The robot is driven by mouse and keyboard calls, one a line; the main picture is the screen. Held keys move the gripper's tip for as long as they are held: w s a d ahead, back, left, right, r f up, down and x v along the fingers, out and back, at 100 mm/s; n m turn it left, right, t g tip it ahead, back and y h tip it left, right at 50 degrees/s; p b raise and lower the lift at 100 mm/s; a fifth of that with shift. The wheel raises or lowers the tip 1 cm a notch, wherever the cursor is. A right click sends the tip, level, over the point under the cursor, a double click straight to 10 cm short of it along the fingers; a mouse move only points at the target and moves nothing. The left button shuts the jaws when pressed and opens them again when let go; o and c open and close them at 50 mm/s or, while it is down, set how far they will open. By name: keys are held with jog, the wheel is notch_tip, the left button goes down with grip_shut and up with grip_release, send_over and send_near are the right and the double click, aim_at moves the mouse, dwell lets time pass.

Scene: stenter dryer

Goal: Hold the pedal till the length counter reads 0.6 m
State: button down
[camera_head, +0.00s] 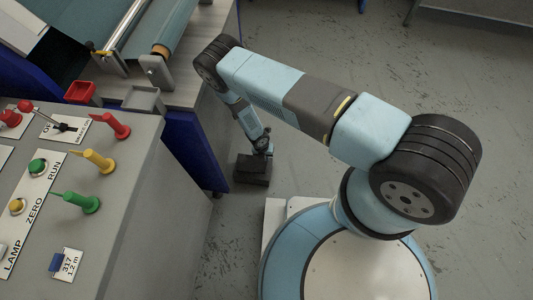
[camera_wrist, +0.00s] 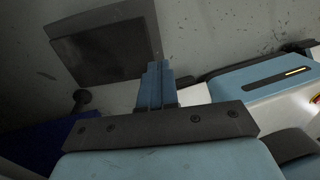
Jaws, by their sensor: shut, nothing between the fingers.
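The pedal (camera_head: 252,172) is a dark box-like block on the floor beside the machine's blue leg. In the wrist view the pedal (camera_wrist: 105,45) shows as a dark plate with a raised edge at upper left. My gripper (camera_wrist: 158,66) is shut and empty, its blue fingers together. The fingertips overlap the pedal's right edge in the wrist view; I cannot tell whether they touch it. In the head view my gripper (camera_head: 263,150) is at the pedal, small and partly dark against it. No length counter reading shows in either view.
The grey control panel (camera_head: 130,215) has RUN, ZERO and LAMP labels, a green button (camera_head: 37,166) and coloured pegs. A blue-clipped card (camera_head: 68,264) reads "317 1.2 m". Blue-grey cloth (camera_head: 160,25) runs over rollers above. Grey floor (camera_head: 400,75) is open at upper right.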

jog(key=shift+d+r, duration=0.2)
jog(key=shift+r, duration=1.7)
